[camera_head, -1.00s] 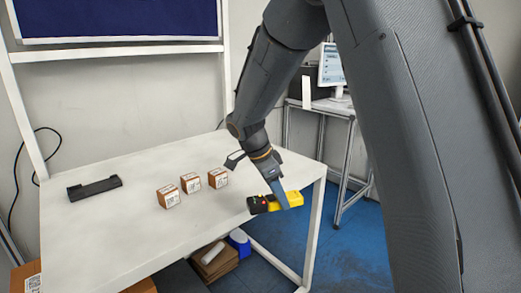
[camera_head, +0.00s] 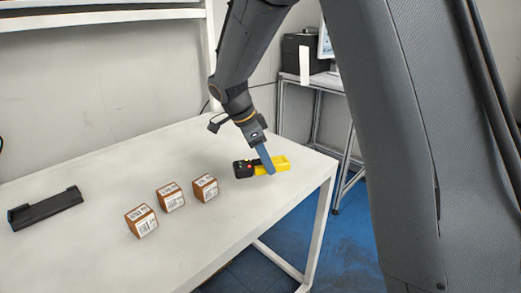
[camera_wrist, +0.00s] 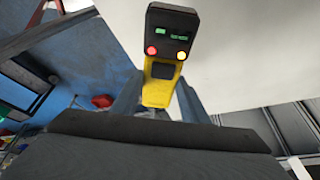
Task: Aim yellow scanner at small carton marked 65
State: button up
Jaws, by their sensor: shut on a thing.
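The yellow scanner (camera_head: 279,165) with a black head is held in my gripper (camera_head: 267,162) at the right part of the white table. In the head view its black head points left, towards the cartons. In the wrist view the scanner (camera_wrist: 161,90) sits between the two fingers, with a red and a yellow light on its black head. Three small brown cartons stand in a row to its left: a near left carton (camera_head: 141,221), a middle carton (camera_head: 170,198) and a right carton (camera_head: 205,188). All bear white labels; the numbers are too small to read.
The white table (camera_head: 100,170) is clear between the cartons and the scanner. A black cradle-like holder (camera_head: 46,208) lies at the left. A side stand (camera_head: 313,79) with a black box (camera_head: 304,54) is behind, right of the table.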

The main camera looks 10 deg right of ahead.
jog(key=shift+w, duration=0.4)
jog(key=shift+f, duration=0.15)
jog(key=shift+f+b, duration=1.75)
jog(key=shift+f, duration=1.6)
notch_tip(320, 180, up, 12)
jog(key=p, duration=0.6)
jog(key=shift+s+a+f, duration=0.1)
